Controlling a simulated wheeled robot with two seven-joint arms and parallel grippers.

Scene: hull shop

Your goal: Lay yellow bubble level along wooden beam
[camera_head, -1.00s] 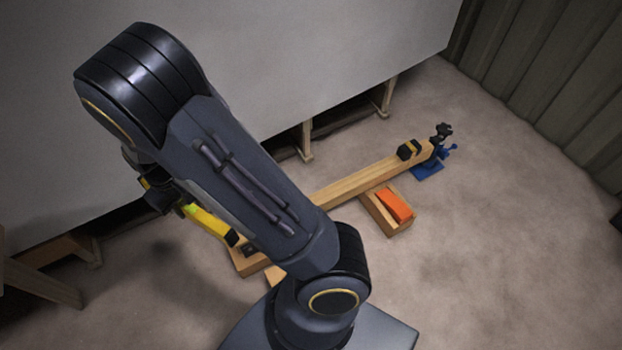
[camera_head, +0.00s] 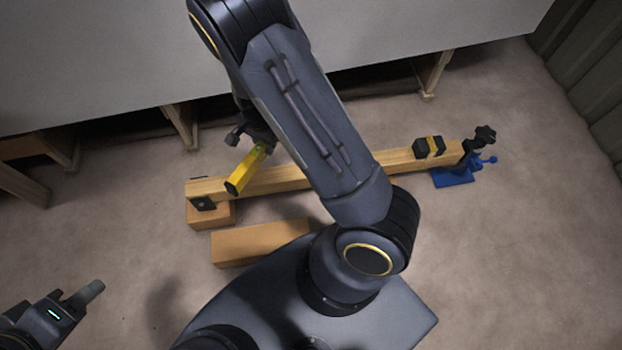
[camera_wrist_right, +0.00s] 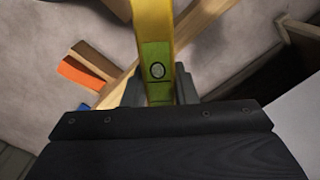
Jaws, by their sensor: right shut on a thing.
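The yellow bubble level (camera_head: 247,170) is held by my right gripper (camera_head: 262,143), which is shut on it; my arm partly hides that gripper. The level slants across the left part of the wooden beam (camera_head: 287,180) in the head view, its black end toward the lower left. I cannot tell whether it touches the beam. In the right wrist view the level (camera_wrist_right: 155,35) and its round green vial stand between my right fingers (camera_wrist_right: 157,88), over the beam (camera_wrist_right: 205,18). My left gripper (camera_head: 87,294) is at the lower left, away from the beam; its opening is unclear.
The beam rests on a wooden block (camera_head: 212,213) at its left end. A loose block (camera_head: 260,243) lies in front. An orange piece (camera_wrist_right: 85,74) shows in the wrist view.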

